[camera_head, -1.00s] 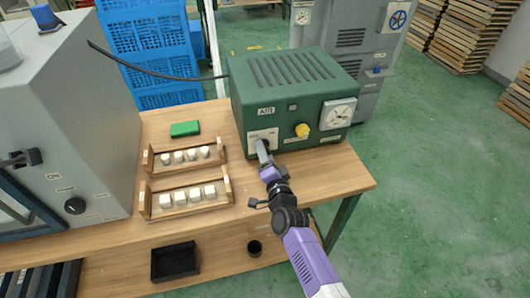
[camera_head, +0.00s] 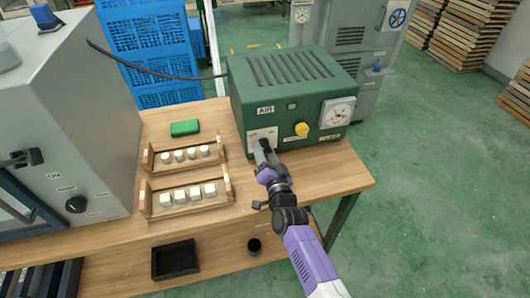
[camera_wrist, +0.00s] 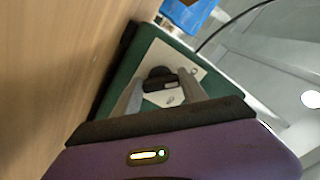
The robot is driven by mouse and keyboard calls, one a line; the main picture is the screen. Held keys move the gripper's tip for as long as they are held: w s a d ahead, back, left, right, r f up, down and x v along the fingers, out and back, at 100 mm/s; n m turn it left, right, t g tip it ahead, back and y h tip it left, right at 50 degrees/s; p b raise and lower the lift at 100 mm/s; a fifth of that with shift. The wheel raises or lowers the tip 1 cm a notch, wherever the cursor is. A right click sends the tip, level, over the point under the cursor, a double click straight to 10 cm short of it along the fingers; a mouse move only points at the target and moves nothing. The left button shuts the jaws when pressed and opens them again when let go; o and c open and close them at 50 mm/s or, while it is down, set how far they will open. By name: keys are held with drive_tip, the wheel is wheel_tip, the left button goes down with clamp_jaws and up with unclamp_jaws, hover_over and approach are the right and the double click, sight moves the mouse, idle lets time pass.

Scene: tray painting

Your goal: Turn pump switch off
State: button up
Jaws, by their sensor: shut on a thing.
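The green pump box (camera_head: 292,85) stands on the wooden table, with a white switch plate (camera_head: 254,136) low on its front left. The pump switch, a dark knob (camera_wrist: 160,78), sits on that plate between my two grey fingers. My gripper (camera_head: 263,147) is at the front of the box and shut on the switch. In the wrist view my gripper (camera_wrist: 160,90) has one finger on either side of the knob. In the head view the fingers largely hide the knob.
Two wooden racks (camera_head: 186,196) with white pieces and a green block (camera_head: 185,128) lie to the left. A grey machine (camera_head: 60,110) fills the far left.

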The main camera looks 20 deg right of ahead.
drive_tip(key=shift+f, duration=0.1)
drive_tip(key=o, duration=1.4)
drive_tip(key=shift+c, duration=0.2)
drive_tip(key=shift+s, duration=0.1)
drive_tip(key=shift+s+p, duration=1.3)
drive_tip(key=shift+s, duration=2.55)
